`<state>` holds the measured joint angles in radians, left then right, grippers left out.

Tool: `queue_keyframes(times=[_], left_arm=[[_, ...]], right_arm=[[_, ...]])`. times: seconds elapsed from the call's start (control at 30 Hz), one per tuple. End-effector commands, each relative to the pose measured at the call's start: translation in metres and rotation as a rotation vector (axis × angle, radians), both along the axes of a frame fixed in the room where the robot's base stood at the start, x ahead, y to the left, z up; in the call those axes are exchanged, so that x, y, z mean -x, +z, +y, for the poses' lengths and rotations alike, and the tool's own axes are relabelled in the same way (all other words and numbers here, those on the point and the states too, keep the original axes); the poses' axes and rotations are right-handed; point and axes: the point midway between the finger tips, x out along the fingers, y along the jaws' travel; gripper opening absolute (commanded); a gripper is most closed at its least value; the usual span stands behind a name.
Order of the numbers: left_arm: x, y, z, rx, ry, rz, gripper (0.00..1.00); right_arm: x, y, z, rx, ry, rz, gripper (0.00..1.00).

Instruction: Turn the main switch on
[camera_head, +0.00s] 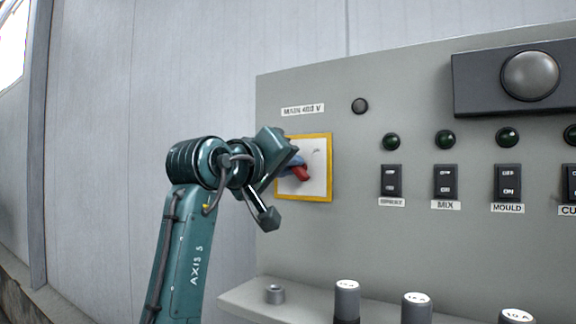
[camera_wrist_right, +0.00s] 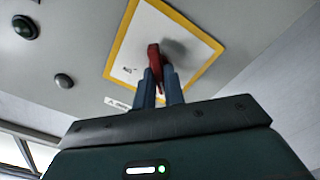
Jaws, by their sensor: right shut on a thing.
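The main switch is a red handle (camera_head: 301,173) on a white plate (camera_head: 317,180) with a yellow border, under a label (camera_head: 303,110) that reads MAIN 400 V. My right gripper (camera_head: 293,165) is at the plate, shut on the red handle. In the head view its body hides part of the plate's left side, and the handle's tip points down and to the right. In the right wrist view the red handle (camera_wrist_right: 154,60) is between the blue fingers of the gripper (camera_wrist_right: 162,85). My left gripper is in neither view.
A dark round lamp (camera_head: 359,105) sits beside the label. Green lamps (camera_head: 445,140) and black rocker switches (camera_head: 445,182) line the grey panel to the right. A ledge (camera_head: 255,297) below carries several capped cylinders (camera_head: 347,300). The wall left of the panel is bare.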

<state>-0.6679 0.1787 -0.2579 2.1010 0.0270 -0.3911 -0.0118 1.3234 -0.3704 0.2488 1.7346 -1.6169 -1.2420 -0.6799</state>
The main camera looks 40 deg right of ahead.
Motion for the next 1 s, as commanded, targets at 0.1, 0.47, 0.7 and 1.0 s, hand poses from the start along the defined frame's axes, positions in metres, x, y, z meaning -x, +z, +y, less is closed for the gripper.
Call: queue_keyframes(times=[0.1,0.47,0.7,1.0], left_arm=[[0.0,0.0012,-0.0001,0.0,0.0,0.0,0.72],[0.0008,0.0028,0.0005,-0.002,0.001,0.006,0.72],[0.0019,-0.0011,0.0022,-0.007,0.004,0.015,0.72],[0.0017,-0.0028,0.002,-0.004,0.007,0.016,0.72]], right_arm=[[0.0003,0.0003,-0.0002,-0.01,-0.001,-0.033,0.0],[0.0017,0.001,-0.0011,-0.083,-0.003,-0.281,0.0],[0.0029,0.0012,-0.0012,-0.146,-0.003,-0.501,0.0],[0.0041,0.0009,-0.0017,-0.226,-0.002,-0.775,0.0]])
